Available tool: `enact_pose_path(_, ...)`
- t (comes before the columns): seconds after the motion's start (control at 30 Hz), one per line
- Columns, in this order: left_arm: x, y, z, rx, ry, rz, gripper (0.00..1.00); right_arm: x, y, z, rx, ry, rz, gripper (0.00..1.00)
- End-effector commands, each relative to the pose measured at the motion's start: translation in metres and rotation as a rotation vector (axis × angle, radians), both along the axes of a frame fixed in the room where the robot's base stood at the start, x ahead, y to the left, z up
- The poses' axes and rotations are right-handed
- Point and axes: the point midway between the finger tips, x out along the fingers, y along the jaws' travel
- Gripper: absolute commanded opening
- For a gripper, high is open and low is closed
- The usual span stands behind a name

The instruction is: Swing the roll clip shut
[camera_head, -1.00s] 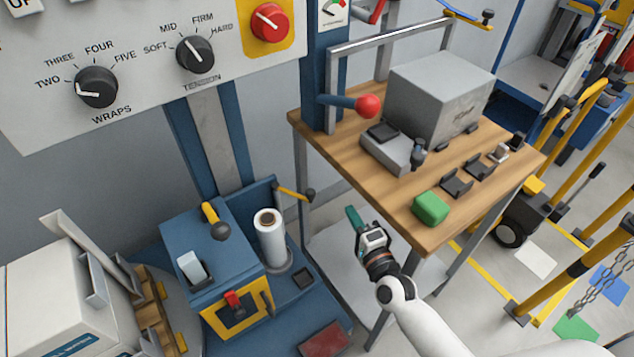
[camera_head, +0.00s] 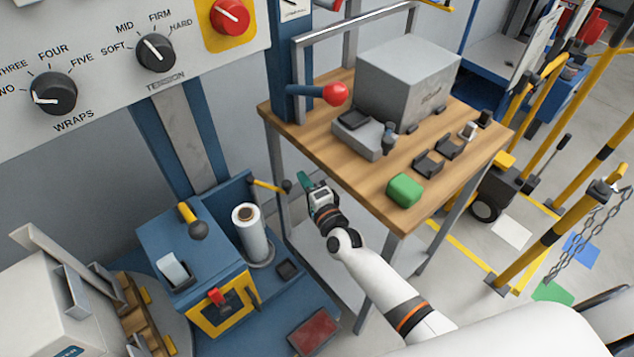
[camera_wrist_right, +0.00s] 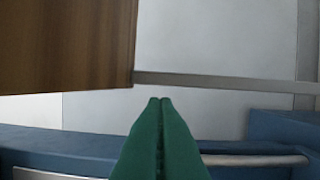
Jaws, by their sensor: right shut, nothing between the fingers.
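The roll clip appears to be the yellow bar with a dark knob (camera_head: 268,186), sticking out to the right from the blue panel behind the white film roll (camera_head: 251,235). It points away from the roll, so it looks swung open. My right gripper (camera_head: 304,180), with green fingers, is just right of the knob in the picture. A gap shows between them, but its depth is hard to judge. The fingers are shut and empty; they also show together in the right wrist view (camera_wrist_right: 160,101). I cannot pick out the clip surely there. My left gripper is not in view.
A wooden-topped table (camera_head: 340,175) stands right of my right gripper, its edge close by; a green block (camera_head: 404,190) and grey box (camera_head: 408,80) sit on it. A blue machine box (camera_head: 180,255) stands left of the roll. A control panel (camera_head: 110,60) hangs above.

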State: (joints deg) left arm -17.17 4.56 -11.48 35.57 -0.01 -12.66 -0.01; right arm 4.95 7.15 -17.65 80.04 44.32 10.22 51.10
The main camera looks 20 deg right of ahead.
Motion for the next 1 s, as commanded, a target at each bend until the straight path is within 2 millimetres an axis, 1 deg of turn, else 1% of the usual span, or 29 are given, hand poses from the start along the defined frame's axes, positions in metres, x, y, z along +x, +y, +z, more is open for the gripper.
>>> enact_pose_path(0.03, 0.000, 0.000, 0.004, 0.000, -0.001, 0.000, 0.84, -0.003, 0.005, 0.002, 0.002, -0.001, -0.001, 0.00)
enact_pose_path(0.1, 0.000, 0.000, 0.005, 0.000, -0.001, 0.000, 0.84, -0.006, 0.010, 0.002, 0.001, -0.002, -0.002, 0.00)
enact_pose_path(0.2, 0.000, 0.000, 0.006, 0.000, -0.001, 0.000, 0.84, -0.008, 0.014, 0.001, -0.001, -0.003, -0.003, 0.00)
enact_pose_path(0.67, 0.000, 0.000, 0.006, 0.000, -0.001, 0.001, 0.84, -0.010, 0.016, 0.001, -0.001, -0.003, -0.002, 0.00)
enact_pose_path(1.0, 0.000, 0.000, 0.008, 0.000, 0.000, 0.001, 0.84, -0.016, 0.021, 0.001, 0.000, -0.003, -0.002, 0.00)
